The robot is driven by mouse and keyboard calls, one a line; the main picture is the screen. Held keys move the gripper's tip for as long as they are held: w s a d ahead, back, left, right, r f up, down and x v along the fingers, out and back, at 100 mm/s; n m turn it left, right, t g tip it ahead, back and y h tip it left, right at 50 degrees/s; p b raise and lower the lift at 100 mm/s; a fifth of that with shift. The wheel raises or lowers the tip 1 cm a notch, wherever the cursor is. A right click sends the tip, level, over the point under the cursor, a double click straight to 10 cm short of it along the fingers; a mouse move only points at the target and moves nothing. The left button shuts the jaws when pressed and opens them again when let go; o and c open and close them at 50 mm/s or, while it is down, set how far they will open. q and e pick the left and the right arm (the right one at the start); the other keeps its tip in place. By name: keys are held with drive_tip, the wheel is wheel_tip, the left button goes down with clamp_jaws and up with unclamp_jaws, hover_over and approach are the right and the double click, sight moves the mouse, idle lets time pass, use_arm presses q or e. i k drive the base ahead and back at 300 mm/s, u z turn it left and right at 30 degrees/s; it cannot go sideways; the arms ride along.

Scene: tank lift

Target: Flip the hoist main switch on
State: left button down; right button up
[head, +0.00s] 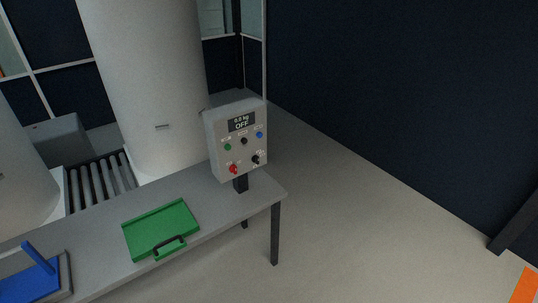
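The hoist control box (237,140) stands on a short dark post at the right end of a grey table. Its display (241,122) reads "0.0 kg" and "OFF". Its front carries a green button, a black one and a blue one in a row. Below them are a red switch (234,169) at the lower left and a black rotary knob (256,159) at the lower right. The labels are too small to read. Neither of my grippers shows in the head view.
The grey table (98,217) bears a green tray (160,228) with a black handle and a blue object (38,258) at the left. Large pale tanks (150,80) stand behind, by a roller conveyor (100,182). The floor right of the table is clear up to a dark wall.

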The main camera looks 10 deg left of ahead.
sight(233, 168)
drive_tip(key=z, duration=0.1)
drive_tip(key=i, duration=0.95)
drive_tip(key=u, duration=0.05)
